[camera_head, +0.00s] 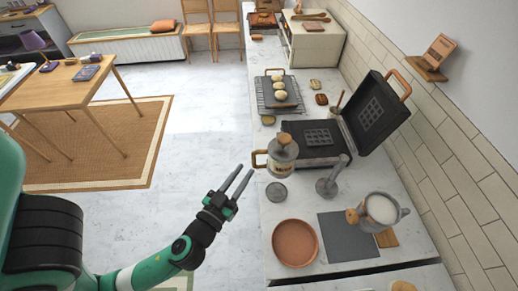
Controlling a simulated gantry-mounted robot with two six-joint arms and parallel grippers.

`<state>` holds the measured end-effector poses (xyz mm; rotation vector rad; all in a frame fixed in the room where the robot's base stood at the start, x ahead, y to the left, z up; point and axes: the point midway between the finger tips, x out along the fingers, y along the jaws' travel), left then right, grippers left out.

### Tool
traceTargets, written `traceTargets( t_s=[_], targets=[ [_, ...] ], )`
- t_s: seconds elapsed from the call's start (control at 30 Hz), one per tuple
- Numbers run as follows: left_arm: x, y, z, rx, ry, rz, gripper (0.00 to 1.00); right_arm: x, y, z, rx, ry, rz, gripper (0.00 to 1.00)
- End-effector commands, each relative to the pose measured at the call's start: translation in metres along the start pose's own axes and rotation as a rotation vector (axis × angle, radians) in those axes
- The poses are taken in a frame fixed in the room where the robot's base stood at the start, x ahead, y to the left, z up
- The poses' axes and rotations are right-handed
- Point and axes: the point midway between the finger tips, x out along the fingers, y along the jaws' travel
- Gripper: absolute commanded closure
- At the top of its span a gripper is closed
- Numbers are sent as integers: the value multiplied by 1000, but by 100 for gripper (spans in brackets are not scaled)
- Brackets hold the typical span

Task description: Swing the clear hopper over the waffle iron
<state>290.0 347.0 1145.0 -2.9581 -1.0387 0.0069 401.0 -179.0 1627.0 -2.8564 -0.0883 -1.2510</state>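The waffle iron (308,153) stands open on the counter, its dark lid (375,112) tilted back to the right with a wooden handle on top. My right gripper is not in view.
A grey post on a round base (327,188) stands right of the hopper. A small grey disc (276,193), a terracotta plate (295,243), a dark mat (349,236) and a metal jug (381,208) are nearer. A rack with buns (279,100) is behind. Open floor lies left of the counter.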

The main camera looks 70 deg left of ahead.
Motion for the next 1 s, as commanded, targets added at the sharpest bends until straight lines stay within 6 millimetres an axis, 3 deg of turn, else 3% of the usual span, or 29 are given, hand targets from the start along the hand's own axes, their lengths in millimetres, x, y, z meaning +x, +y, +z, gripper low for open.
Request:
traceTargets(
  t_s=[0.2,0.4,0.77,0.8,0.93,1.0],
  targets=[
    [51,-2,-7,-2,2,-7,71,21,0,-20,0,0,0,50],
    [86,-1,-4,-3,2,-3,71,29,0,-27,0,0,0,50],
    [96,-1,-1,-2,2,0,71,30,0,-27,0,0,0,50],
    [96,-1,-1,-2,2,0,73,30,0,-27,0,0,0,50],
    [96,-1,-1,-2,2,0,96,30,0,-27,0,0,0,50],
    [96,-1,-1,-2,2,0,100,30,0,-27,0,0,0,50]
  ],
)
